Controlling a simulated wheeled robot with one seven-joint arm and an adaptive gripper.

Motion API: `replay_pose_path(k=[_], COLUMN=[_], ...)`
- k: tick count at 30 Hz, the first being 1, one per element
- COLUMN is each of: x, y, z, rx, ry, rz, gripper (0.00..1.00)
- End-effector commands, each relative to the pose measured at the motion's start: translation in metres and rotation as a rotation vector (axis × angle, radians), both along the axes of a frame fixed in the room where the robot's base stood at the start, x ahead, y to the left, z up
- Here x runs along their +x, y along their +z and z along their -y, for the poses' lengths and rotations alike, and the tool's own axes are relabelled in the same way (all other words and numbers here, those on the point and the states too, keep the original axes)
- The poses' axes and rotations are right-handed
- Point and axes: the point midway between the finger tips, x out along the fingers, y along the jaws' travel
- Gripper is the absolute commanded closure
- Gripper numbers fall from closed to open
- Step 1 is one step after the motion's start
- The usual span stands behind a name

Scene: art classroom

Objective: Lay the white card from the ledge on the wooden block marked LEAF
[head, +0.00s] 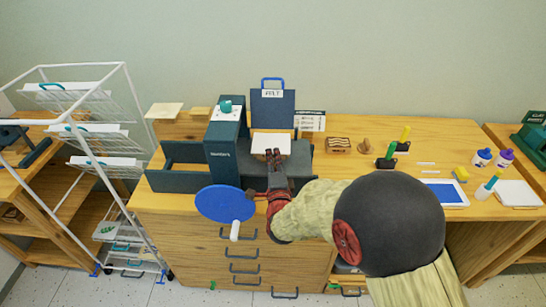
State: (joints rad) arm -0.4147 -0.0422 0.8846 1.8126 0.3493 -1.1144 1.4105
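A white card (271,143) lies or is held flat over the dark bed of the press, just beyond my gripper. My gripper (272,153) reaches in from the front, its fingertips at the card's near edge. The fingers look close together, but whether they grip the card is unclear. A strip of wood shows behind the card; I cannot tell whether it is a block under it. A wooden block with dark markings (339,145) lies right of the press; its lettering is unreadable. A cream sheet (165,110) rests on the wooden ledge (178,130) at the left.
The dark green press (228,150) stands left of my gripper, with a blue disc (225,203) in front. A FELT board (272,108) stands behind. A wooden knob (365,146), rollers (387,158) and bottles (482,158) are to the right. A white wire rack (100,135) stands left.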

Motion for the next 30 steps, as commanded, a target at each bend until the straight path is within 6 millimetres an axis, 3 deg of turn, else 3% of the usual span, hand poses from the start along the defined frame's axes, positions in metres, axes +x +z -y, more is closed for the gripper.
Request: replay_pose_path(k=[2,14,26,30], x=[0.0,0.0,0.0,-0.02], y=[-0.003,-0.002,0.001,0.002], z=[0.0,0.0,0.0,0.002], rx=[0.0,0.0,0.0,0.0], ry=[0.0,0.0,0.0,0.001], rz=[0.0,0.0,-0.001,-0.002], gripper=[1.0,0.77,0.77,0.77])
